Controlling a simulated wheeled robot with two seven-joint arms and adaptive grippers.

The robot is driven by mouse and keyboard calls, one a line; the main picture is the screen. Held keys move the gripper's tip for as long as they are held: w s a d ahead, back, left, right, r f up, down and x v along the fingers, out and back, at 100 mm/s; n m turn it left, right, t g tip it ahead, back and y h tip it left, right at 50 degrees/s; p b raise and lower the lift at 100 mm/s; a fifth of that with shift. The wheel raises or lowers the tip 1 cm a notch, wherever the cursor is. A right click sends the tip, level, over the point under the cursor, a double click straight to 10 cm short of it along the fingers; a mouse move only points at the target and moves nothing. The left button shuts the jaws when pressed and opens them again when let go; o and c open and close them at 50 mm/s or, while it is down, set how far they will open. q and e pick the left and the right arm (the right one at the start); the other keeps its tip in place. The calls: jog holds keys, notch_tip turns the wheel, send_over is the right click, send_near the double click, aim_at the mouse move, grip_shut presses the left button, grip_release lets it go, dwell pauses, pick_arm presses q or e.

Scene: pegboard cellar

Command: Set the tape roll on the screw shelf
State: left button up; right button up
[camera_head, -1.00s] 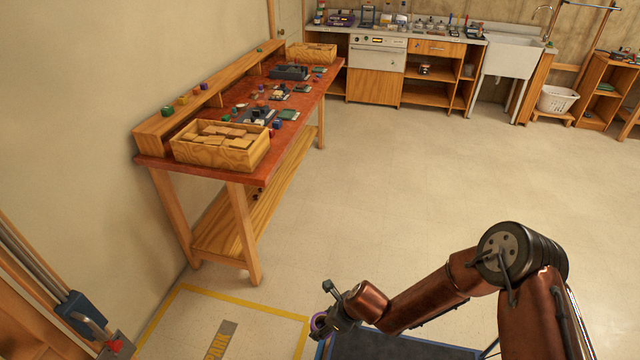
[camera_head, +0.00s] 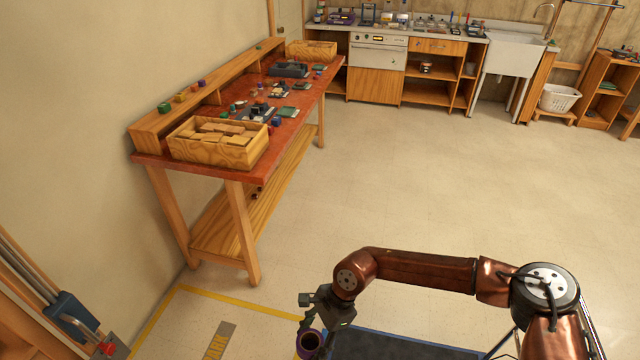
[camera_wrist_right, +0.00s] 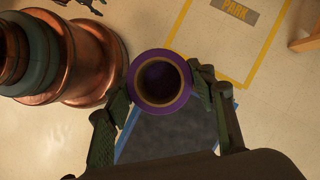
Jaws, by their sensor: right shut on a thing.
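The tape roll is a purple ring with a tan inner core and a dark hole. In the right wrist view the tape roll (camera_wrist_right: 184,103) sits between the two fingers of my right gripper (camera_wrist_right: 162,98), which is shut on it. In the head view the tape roll (camera_head: 309,342) hangs at the lower middle, under my right gripper (camera_head: 315,326), above the floor. My left gripper is not in view. I cannot pick out which surface is the screw shelf.
A red-topped workbench (camera_head: 285,128) stands along the left wall, with a wooden box of blocks (camera_head: 262,158) at its near end. A blue-edged dark mat or tray (camera_head: 390,346) lies below my right arm. A sink counter (camera_head: 450,38) lines the back. The middle floor is clear.

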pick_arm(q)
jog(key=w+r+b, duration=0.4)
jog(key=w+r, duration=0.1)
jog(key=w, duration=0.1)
pick_arm(e)
jog(key=s+d+r+n+g+h, duration=0.15)
jog(key=d+n+h, duration=0.25)
jog(key=d+n, duration=1.4)
pick_arm(q)
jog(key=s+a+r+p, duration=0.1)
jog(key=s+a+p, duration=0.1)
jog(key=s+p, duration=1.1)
jog(key=p, duration=0.5)
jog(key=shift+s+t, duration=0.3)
pick_arm(e)
jog(key=s+d+r+m, duration=0.2)
jog(key=s+r, duration=0.3)
jog(key=r, duration=0.2)
jog(key=s+d+r+m, duration=0.3)
jog(key=s+r, duration=0.2)
jog(key=r, duration=0.2)
jog(key=shift+d+r+g, duration=0.15)
jog(key=shift+d+g, duration=0.05)
jog(key=shift+g, duration=0.25)
